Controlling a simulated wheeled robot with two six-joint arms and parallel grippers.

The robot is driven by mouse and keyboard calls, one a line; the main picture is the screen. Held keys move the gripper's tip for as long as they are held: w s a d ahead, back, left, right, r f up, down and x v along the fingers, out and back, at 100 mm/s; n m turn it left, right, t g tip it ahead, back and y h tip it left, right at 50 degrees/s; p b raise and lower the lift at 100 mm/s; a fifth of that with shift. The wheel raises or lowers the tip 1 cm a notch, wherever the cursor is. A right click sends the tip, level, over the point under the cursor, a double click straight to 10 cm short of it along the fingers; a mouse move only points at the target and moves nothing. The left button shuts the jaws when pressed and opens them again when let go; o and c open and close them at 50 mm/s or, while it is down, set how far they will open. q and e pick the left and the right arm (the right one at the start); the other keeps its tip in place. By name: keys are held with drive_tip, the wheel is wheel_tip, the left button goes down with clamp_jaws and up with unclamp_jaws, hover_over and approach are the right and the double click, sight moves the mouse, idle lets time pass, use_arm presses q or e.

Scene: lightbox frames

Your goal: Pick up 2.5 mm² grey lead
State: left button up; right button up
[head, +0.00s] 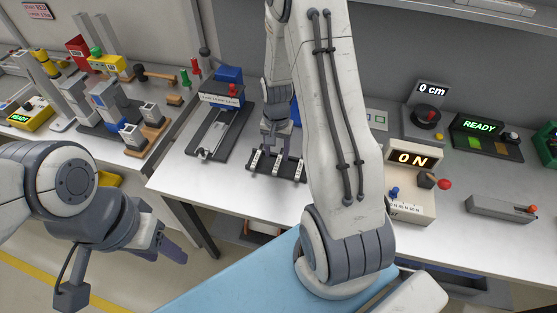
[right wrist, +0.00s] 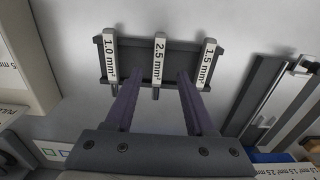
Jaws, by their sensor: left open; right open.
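A dark rack (right wrist: 133,62) holds three white-labelled leads on the pale bench; it also shows in the head view (head: 258,175). In the right wrist view the 2.5 mm² lead (right wrist: 160,55) is in the middle, with the 1.0 mm² lead (right wrist: 110,55) left and the 1.5 mm² lead (right wrist: 207,62) right. My right gripper (right wrist: 159,78) is open and empty, its fingertips on either side of the 2.5 mm² lead's lower end in the picture. I cannot tell the height gap. My left gripper (head: 172,248) is open, away from the bench.
A stripping device (head: 218,125) with a blue block stands left of the rack. An ON-display box (head: 410,185) with levers is to the right, partly beside my right arm. READY-display units (head: 485,135) stand behind. Some clear bench lies before the rack.

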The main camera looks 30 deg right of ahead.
sight(278, 162)
drive_tip(key=shift+d+f+p, duration=0.15)
drive_tip(key=shift+f+p, duration=0.25)
drive_tip(key=shift+f, duration=1.5)
clamp_jaws()
drive_tip(key=shift+r, duration=0.1)
